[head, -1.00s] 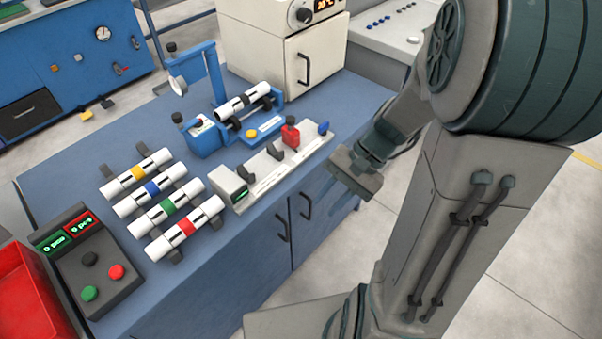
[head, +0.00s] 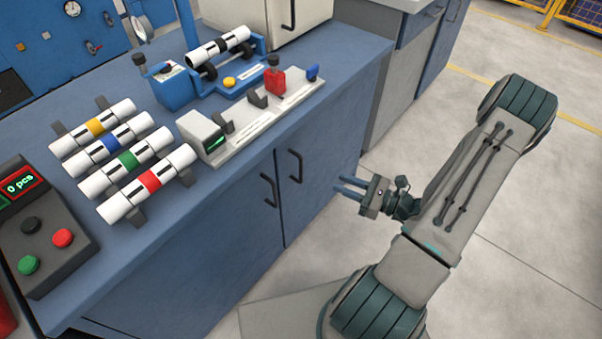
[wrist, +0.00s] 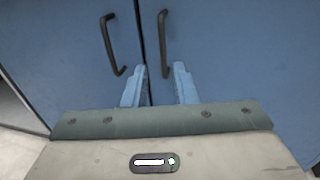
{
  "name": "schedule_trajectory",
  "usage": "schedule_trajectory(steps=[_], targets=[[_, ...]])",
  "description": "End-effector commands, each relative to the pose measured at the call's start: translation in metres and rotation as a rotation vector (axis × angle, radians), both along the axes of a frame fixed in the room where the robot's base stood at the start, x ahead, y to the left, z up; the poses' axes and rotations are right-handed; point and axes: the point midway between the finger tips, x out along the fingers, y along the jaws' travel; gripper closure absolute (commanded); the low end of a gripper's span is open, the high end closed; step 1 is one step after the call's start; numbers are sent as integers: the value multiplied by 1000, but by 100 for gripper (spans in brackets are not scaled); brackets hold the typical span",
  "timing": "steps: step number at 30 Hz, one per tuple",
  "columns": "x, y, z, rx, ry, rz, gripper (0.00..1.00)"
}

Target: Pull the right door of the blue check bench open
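The blue bench (head: 225,262) has two doors. The left door's dark handle (head: 271,190) and the right door's handle (head: 296,167) flank the seam; the doors look shut. My gripper (head: 338,185) is open and empty, to the right of the right handle in the head view, its fingers pointing toward the doors. In the wrist view, the right handle (wrist: 163,45) stands ahead of the gap between my blue fingers (wrist: 160,70). The left handle (wrist: 111,45) is left of that gap. I see no contact with either handle.
On the bench top are several white pipes with coloured bands (head: 140,182), a blue fixture (head: 172,88), a white panel with levers (head: 255,110) and a button box (head: 45,240). Grey cabinets (head: 402,85) stand behind. The floor (head: 530,240) on the right is clear.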

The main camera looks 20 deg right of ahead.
Motion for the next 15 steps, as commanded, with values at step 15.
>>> schedule_trajectory(steps=[15], targets=[[53, 56, -5, 14, 2, -13, 75]])
